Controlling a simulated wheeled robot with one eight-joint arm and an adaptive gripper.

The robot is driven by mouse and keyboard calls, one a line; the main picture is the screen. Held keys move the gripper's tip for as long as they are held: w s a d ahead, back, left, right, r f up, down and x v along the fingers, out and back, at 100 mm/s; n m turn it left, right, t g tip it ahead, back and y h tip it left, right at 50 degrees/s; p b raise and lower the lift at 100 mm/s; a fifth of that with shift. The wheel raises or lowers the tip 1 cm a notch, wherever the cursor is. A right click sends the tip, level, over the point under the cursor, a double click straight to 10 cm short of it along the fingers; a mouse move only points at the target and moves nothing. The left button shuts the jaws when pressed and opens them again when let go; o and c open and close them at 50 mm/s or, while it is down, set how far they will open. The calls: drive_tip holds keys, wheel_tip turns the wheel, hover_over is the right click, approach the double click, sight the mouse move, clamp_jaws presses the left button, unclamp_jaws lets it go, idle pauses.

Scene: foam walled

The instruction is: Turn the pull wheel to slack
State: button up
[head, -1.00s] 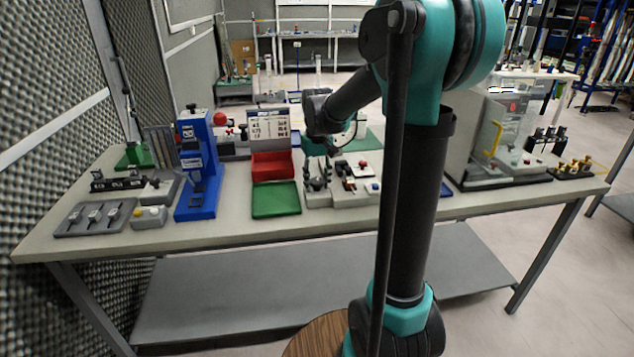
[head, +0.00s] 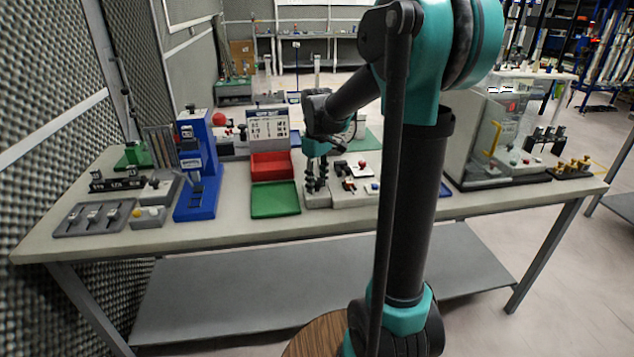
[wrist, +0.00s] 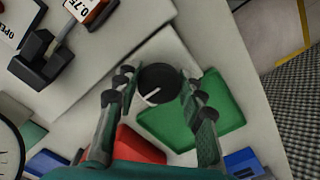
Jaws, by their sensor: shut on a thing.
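The pull wheel is a round black knob (wrist: 158,80) with a white pointer line. It sits on a pale block (wrist: 168,45) in the wrist view, and the line runs toward the lower left of its top. My gripper (wrist: 157,86) has one finger on each side of the wheel and is shut on it. In the head view my gripper (head: 317,185) points down at the front of the pale fixture, right of the green tray; the wheel is hidden there behind the fingers.
A green tray (head: 275,200) and red bin (head: 271,166) stand just left of my gripper. A blue press (head: 197,165) is farther left. A black-handled part (wrist: 38,62) and a red-framed readout (wrist: 92,9) lie close by. A clear-walled enclosure (head: 500,130) stands at the right.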

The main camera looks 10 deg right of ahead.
sight(317, 181)
drive_tip(key=o, duration=1.2)
drive_tip(key=shift+r, duration=0.1)
wheel_tip(317, 181, up, 12)
drive_tip(key=shift+f, duration=0.1)
